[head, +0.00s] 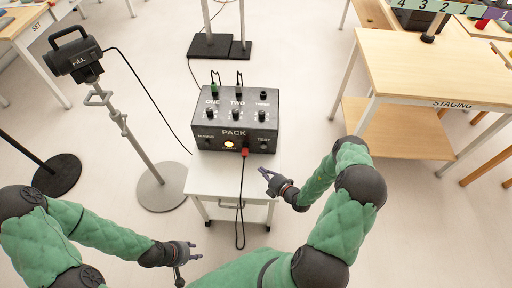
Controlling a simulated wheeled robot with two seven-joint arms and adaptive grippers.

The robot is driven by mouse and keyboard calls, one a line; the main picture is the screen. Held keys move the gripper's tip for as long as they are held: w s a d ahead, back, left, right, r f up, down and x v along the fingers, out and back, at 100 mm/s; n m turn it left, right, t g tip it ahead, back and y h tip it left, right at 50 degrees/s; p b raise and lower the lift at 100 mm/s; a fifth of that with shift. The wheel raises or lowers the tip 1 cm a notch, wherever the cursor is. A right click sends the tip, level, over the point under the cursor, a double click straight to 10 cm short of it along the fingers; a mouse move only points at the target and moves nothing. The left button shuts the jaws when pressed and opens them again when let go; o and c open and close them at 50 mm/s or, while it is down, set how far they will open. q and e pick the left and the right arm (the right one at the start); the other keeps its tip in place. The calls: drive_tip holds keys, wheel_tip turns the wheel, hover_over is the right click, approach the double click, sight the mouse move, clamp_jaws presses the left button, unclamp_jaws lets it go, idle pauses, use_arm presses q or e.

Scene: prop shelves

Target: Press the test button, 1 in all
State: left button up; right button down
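The dark control box labelled PACK (233,132) stands on a white cart. The TEST label marks a small dark test button (263,146) at the right of its sloped front. My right gripper (264,172) is in front of the box's lower right corner, below and apart from the button. It holds nothing visible; its fingers are too small to tell whether they are apart. My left gripper (196,250) is low, left of the cart and away from the box, with its fingers apart and empty.
The white cart top (205,180) is bare in front. A FILL light (75,55) on a stand is left; the STAGING table (440,70) is right.

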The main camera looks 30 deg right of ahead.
sight(263, 147)
drive_tip(key=shift+d, duration=0.15)
drive_tip(key=w+d+b, duration=0.1)
drive_tip(key=w, duration=0.1)
drive_tip(key=w+d, duration=0.1)
drive_tip(key=w, duration=0.1)
drive_tip(key=w+d+b, duration=0.1)
drive_tip(key=w, duration=0.1)
drive_tip(key=shift+w+d+f+b, duration=0.1)
drive_tip(key=shift+d+b, duration=0.2)
drive_tip(key=shift+d, duration=0.05)
drive_tip(key=shift+w+d, duration=0.4)
drive_tip(key=shift+w, duration=0.25)
drive_tip(key=shift+w+d+b, duration=0.1)
drive_tip(key=shift+w+b, duration=0.05)
drive_tip(key=shift+b, duration=0.15)
idle(0.9)
drive_tip(key=shift+w+d, duration=0.15)
drive_tip(key=shift+w, duration=0.05)
drive_tip(key=shift+w+d, duration=0.2)
drive_tip(key=shift+w, duration=0.15)
idle(0.8)
drive_tip(key=shift+s+a, duration=0.1)
drive_tip(key=shift+s, duration=0.05)
drive_tip(key=shift+s+a, duration=0.35)
drive_tip(key=shift+s, duration=0.2)
